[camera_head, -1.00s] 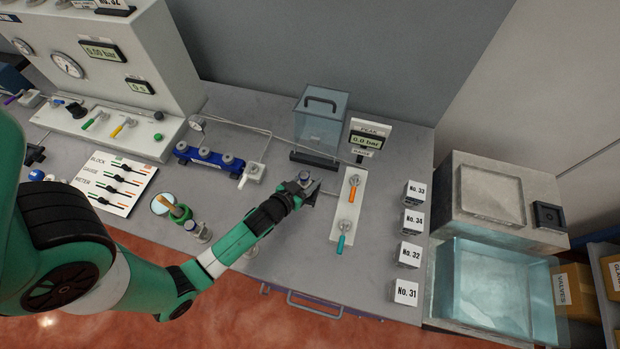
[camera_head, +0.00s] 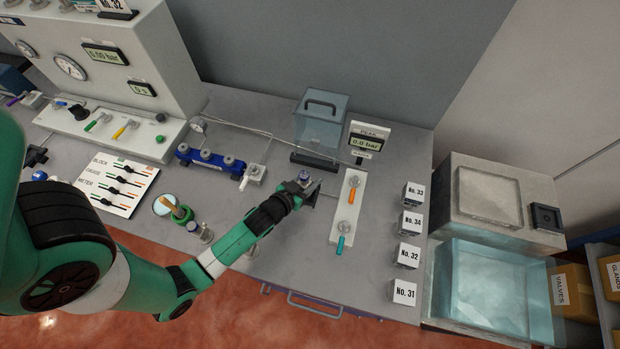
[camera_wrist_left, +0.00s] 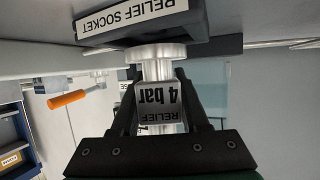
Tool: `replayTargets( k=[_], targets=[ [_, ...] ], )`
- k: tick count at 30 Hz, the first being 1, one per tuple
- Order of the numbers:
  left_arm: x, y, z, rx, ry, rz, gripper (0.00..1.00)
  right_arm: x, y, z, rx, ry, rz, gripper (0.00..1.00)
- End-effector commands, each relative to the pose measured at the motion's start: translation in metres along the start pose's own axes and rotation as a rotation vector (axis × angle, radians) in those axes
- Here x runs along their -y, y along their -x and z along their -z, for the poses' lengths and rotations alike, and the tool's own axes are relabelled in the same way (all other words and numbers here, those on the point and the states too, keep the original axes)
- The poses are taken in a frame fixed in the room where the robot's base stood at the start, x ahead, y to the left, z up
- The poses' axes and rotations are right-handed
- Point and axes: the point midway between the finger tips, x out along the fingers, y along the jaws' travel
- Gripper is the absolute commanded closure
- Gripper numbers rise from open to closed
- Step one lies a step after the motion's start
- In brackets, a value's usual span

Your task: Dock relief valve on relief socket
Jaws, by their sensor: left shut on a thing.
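The relief valve (camera_wrist_left: 158,104) is a silvery metal part with a label reading "RELIEF 4 bar". My left gripper (camera_wrist_left: 158,95) is shut on it, with a dark finger on each side. The valve's round flange (camera_wrist_left: 156,53) is at the dark relief socket block (camera_wrist_left: 215,22), which carries a white "RELIEF SOCKET" label. I cannot tell whether the flange is seated or just short of the block. In the head view my left gripper (camera_head: 301,187) is low over the table, left of the white valve panel, and hides most of the socket. My right gripper is not in view.
The white panel (camera_head: 345,213) with orange and teal levers stands close right of the gripper. A clear box (camera_head: 320,125) and the peak display (camera_head: 366,143) stand behind. A blue manifold (camera_head: 210,160) is at left. Numbered blocks (camera_head: 411,222) line the right edge.

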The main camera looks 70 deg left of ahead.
Motion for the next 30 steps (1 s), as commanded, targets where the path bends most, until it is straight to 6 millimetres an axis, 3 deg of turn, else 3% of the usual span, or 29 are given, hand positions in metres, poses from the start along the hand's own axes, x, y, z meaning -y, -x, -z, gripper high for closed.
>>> replayTargets(
  k=[30],
  targets=[
    [-0.0002,-0.0037,-0.0066,-0.004,0.0,-0.001,1.0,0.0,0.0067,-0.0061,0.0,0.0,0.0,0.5]
  ],
)
